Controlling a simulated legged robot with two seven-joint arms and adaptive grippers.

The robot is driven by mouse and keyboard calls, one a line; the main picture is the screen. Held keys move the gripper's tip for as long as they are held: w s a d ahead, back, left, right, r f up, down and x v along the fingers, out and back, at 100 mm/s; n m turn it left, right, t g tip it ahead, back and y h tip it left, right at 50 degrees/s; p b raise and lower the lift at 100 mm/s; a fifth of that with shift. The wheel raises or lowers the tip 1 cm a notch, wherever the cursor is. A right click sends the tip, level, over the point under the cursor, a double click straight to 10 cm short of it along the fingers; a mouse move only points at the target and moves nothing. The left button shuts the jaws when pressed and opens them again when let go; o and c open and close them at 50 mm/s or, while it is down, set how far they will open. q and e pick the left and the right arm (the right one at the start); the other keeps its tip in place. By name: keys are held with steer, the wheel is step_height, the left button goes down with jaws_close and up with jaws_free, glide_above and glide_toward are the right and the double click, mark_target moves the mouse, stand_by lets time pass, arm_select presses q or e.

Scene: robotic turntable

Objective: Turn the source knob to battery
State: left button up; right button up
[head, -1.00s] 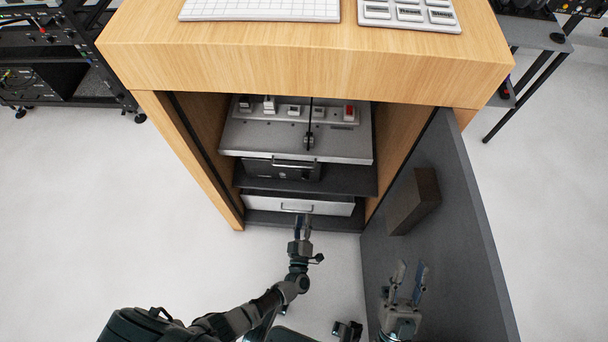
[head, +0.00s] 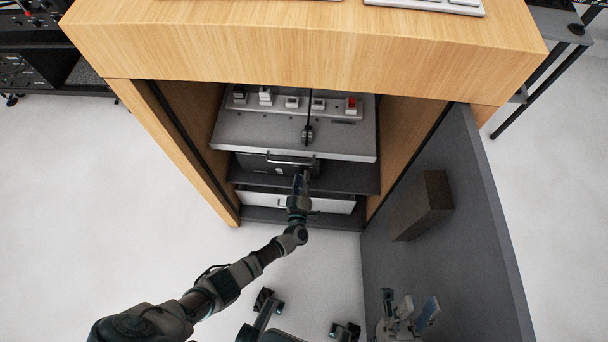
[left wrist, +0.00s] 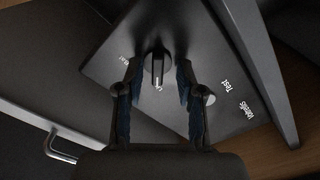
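The source knob (left wrist: 157,68) is a dark round knob with a raised pointer bar, on a dark panel in the left wrist view. Its pointer bar is directed down in that picture, toward a partly hidden white label. My left gripper (head: 301,176) is open. Its fingertips are on either side of the knob in the left wrist view, with gaps visible; I cannot tell whether they touch it. In the head view the gripper is at the front of the dark unit (head: 252,164), where the knob is not discernible. My right gripper (head: 408,306) is open and empty near the cabinet door.
The wooden cabinet (head: 300,50) stands open. Its grey door (head: 475,230) swings out on the right, with a dark block (head: 428,205) on it. A grey drawer (head: 290,135) with switches is above the dark unit, and a white drawer (head: 265,198) is below. White labels surround the knob.

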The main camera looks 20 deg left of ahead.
arm_select(q)
steer(key=shift+w+a, duration=0.1)
steer(key=shift+w, duration=0.3)
steer(key=shift+r, duration=0.1)
jaws_close()
